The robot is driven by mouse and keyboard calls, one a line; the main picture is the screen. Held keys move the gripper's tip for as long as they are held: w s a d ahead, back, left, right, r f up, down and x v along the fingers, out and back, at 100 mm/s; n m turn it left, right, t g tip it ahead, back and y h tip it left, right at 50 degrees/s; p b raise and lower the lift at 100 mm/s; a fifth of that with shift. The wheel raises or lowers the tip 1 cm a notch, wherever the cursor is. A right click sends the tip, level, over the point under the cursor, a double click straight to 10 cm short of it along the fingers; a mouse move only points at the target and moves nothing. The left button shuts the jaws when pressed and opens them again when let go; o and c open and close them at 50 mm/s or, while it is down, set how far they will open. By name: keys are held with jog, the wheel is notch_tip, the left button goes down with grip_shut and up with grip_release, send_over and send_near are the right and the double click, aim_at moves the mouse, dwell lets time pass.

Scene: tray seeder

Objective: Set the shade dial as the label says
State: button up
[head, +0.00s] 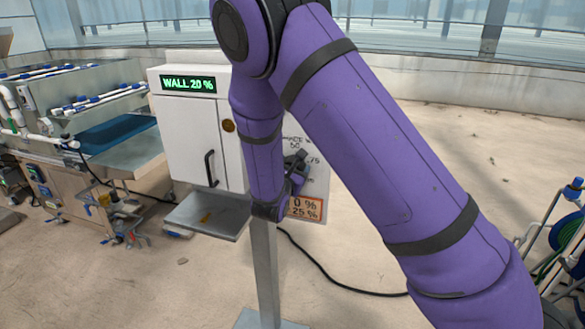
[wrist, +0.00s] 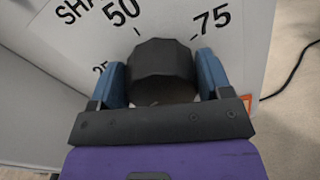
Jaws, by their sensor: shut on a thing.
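The shade dial (wrist: 163,68) is a dark, many-sided knob on a white panel (wrist: 245,55). In the wrist view, scale marks 25, 50 and 75 surround it, with 50 above and 75 to the upper right. My gripper (wrist: 162,80) is shut on the dial, a blue finger on each side. I cannot make out a pointer mark on the knob. In the head view my gripper (head: 293,172) covers the dial. An orange-edged label (head: 306,209) below it is partly hidden by my arm; "0 %" and "25 %" show.
A white cabinet (head: 184,130) on a post has a green display (head: 188,84) reading WALL 20 %, a black handle (head: 210,168) and a grey shelf (head: 207,215). A bench machine (head: 75,150) stands left. A black cable (head: 335,283) crosses the floor.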

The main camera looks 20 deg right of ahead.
jog(key=m, duration=0.5)
jog(key=shift+s+d+f+m, duration=0.1)
jog(key=shift+f+m, duration=0.1)
jog(key=shift+m, duration=0.1)
jog(key=shift+f+m, duration=0.1)
jog(key=shift+m, duration=2)
jog(key=o, duration=0.9)
jog(key=shift+c, duration=0.2)
jog(key=v, duration=1)
jog(key=shift+s+a, duration=0.2)
jog(key=shift+s, duration=0.15)
